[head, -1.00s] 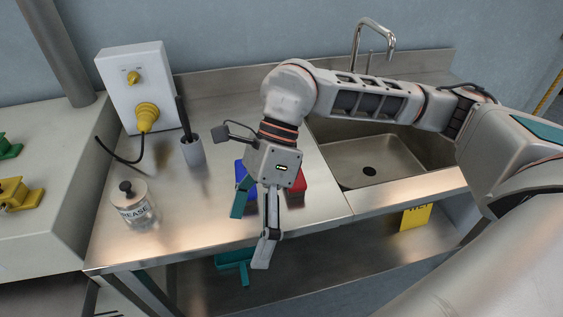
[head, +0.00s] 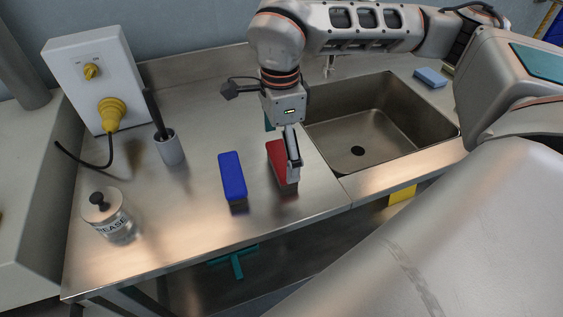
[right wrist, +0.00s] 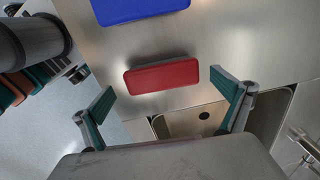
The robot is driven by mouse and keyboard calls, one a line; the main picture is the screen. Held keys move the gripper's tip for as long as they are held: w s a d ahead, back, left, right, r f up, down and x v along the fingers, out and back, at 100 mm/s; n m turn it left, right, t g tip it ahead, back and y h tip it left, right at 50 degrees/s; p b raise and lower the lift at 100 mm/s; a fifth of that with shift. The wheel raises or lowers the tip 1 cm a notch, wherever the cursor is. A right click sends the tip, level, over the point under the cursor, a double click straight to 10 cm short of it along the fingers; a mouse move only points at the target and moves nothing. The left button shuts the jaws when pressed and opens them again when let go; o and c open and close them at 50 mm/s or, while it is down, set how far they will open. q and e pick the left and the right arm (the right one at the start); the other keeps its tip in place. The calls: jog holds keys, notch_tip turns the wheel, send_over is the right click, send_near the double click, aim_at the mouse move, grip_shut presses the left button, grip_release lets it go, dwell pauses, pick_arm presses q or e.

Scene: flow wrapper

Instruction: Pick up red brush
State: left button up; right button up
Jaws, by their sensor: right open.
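The red brush (head: 277,158) lies on the steel counter between the blue brush and the sink, partly hidden by my right gripper in the head view. In the right wrist view, the red brush (right wrist: 161,76) lies crosswise ahead of the fingers, apart from both. My right gripper (right wrist: 166,92) is open and empty, its teal-padded fingers spread to either side of the brush. In the head view, my right gripper (head: 281,145) is over the red brush. My left gripper is not in view.
A blue brush (head: 232,175) lies left of the red one. A grey holder (head: 168,149) with a dark handle, a grease jar (head: 110,216) and a white socket box (head: 93,80) stand further left. The sink (head: 380,120) is right, with a blue sponge (head: 430,77) behind it.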

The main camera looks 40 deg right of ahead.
aim_at(280, 158)
jog(key=shift+w+f, duration=0.1)
jog(key=shift+f, duration=1.35)
jog(key=c, duration=1)
jog(key=shift+r, duration=0.1)
jog(key=shift+c, duration=0.2)
notch_tip(280, 158, up, 20)
jog(key=p, duration=0.2)
